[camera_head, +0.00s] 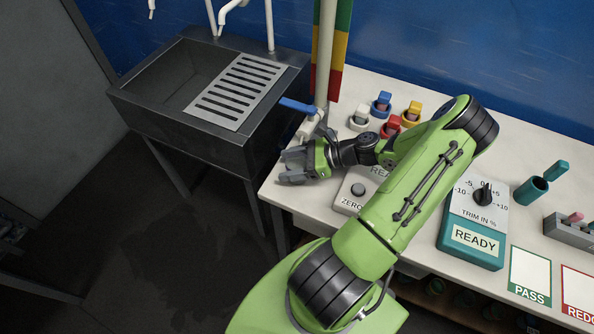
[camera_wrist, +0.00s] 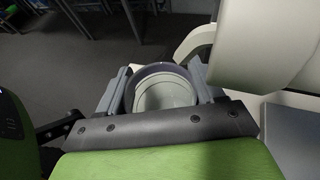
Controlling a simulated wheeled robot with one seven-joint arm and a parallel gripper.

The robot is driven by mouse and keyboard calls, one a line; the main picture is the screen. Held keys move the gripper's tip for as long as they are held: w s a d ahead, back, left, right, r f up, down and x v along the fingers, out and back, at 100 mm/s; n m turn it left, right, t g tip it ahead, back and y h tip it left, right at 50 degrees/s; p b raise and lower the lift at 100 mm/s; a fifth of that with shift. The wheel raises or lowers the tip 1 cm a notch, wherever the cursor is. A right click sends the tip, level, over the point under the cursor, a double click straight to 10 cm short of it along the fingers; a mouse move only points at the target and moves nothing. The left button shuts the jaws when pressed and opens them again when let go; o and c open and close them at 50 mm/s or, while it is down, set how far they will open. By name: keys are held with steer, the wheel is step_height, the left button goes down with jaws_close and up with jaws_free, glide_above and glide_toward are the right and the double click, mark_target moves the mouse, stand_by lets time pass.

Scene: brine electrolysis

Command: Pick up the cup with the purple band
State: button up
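A pale grey cup (camera_wrist: 165,92) with a dark, slightly purplish band around its top is in the wrist view, between the two fingers of my gripper (camera_wrist: 163,85). A finger lies close along each side of it; I cannot tell whether both press on it. The cup's lower part is hidden behind the gripper's dark front edge. In the head view my gripper (camera_head: 290,166) is low at the left end of the white bench (camera_head: 276,190), fingers pointing left. The cup can hardly be made out there.
A pale post (camera_head: 325,55) and a blue-handled tap (camera_head: 298,106) stand just behind my gripper. Small fittings with white, blue, red and yellow tops (camera_head: 413,113) are behind my arm. A sink (camera_head: 180,85) is left; floor lies beyond the bench edge.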

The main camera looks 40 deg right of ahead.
steer(key=c, duration=0.7)
steer(key=shift+o, duration=0.2)
steer(key=shift+r+p, duration=0.4)
steer(key=shift+p, duration=0.3)
steer(key=shift+f, duration=0.1)
